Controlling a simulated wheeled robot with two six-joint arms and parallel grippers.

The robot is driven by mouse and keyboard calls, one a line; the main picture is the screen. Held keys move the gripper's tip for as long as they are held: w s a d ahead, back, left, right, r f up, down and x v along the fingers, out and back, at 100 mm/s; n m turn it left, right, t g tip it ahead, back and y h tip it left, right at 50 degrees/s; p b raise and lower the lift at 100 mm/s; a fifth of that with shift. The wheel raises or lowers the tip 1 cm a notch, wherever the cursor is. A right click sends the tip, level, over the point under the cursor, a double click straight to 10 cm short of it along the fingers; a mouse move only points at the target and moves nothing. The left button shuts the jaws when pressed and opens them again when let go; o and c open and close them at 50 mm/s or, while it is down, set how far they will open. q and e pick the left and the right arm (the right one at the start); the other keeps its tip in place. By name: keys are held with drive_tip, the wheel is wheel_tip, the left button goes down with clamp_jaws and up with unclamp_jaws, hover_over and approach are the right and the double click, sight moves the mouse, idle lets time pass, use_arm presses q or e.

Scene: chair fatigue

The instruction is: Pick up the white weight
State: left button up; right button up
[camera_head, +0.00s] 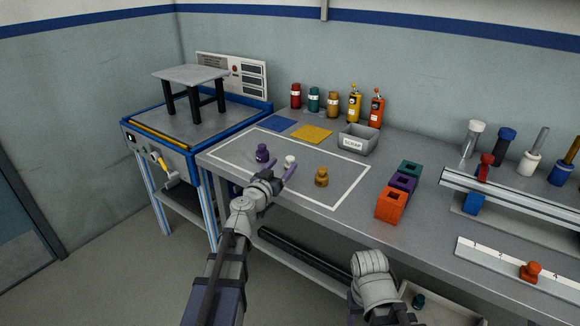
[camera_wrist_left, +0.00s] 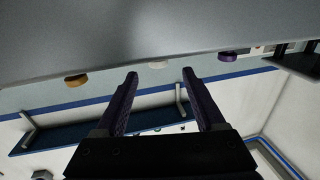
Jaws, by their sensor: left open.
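The white weight (camera_head: 290,160) is a small knob-topped piece standing inside the white outline on the grey bench. A purple weight (camera_head: 262,153) stands to its left and a brass-coloured weight (camera_head: 321,177) to its right.
A grey scrap bin (camera_head: 358,139) and blue and yellow pads stand behind the outline. Orange, purple and teal blocks (camera_head: 391,206) stand to the right. A rail fixture (camera_head: 510,200) is farther right. A test machine (camera_head: 195,115) adjoins the bench at left.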

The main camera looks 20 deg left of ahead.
sight(288, 160)
use_arm(q)
drive_tip(key=w, duration=0.2)
drive_tip(key=w+d, duration=0.1)
drive_tip(key=w, duration=0.1)
drive_tip(key=shift+w+f, duration=0.1)
drive_tip(key=shift+f, duration=0.05)
drive_tip(key=shift+a, duration=0.1)
clamp_jaws()
idle(0.4)
